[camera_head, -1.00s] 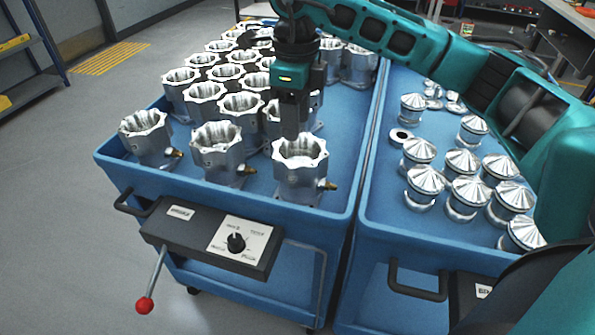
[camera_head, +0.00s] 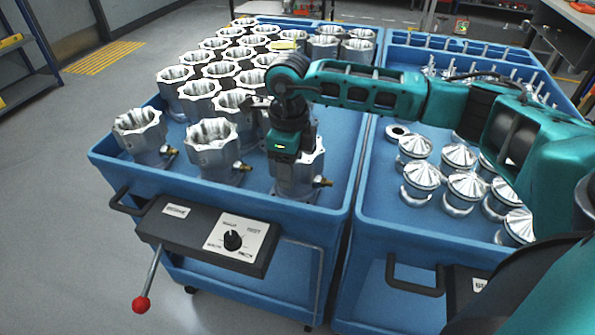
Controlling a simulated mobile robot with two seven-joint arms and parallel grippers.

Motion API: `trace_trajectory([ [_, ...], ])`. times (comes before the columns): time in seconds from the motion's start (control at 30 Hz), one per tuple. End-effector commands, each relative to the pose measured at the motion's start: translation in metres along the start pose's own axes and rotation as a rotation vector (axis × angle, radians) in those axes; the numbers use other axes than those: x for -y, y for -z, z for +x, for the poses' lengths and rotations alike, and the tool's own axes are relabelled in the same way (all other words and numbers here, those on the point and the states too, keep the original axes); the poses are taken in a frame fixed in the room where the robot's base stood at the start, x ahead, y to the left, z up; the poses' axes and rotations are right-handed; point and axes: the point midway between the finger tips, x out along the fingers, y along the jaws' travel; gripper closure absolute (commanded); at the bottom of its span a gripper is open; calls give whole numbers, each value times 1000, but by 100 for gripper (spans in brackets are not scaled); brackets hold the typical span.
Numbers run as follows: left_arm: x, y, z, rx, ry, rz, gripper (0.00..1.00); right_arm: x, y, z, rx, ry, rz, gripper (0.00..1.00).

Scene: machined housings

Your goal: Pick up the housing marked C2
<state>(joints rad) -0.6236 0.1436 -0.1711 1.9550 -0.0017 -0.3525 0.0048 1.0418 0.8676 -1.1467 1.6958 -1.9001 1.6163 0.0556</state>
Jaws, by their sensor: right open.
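Several silver machined housings stand upright in the blue cart on the left. The front row holds a left housing (camera_head: 141,140), a middle housing (camera_head: 212,148) and a right housing (camera_head: 297,182). I cannot read a C2 mark on any of them. My right gripper (camera_head: 288,156) points down over the front right housing and hides much of its opening and rim. The jaws are open; their tips are hidden, so I cannot tell whether they touch it. My left gripper is out of view.
More housings stand close together behind the front row. A second blue cart (camera_head: 400,235) on the right holds several silver conical-topped parts (camera_head: 466,188). The left cart's front has a black control panel (camera_head: 205,238) and a red-knobbed lever (camera_head: 141,305).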

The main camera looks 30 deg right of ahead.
Motion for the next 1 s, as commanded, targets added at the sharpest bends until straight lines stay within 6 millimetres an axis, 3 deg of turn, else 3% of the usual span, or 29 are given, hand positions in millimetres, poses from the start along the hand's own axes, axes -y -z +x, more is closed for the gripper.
trace_trajectory([
  [0.2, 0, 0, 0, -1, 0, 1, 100, 0, 0, 0, 0, 0, 0, 51],
  [0.7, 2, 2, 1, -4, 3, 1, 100, 0, 0, 0, 1, 0, 0, 99],
  [1.0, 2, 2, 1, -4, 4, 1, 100, 0, 0, 0, 1, 0, 1, 100],
])
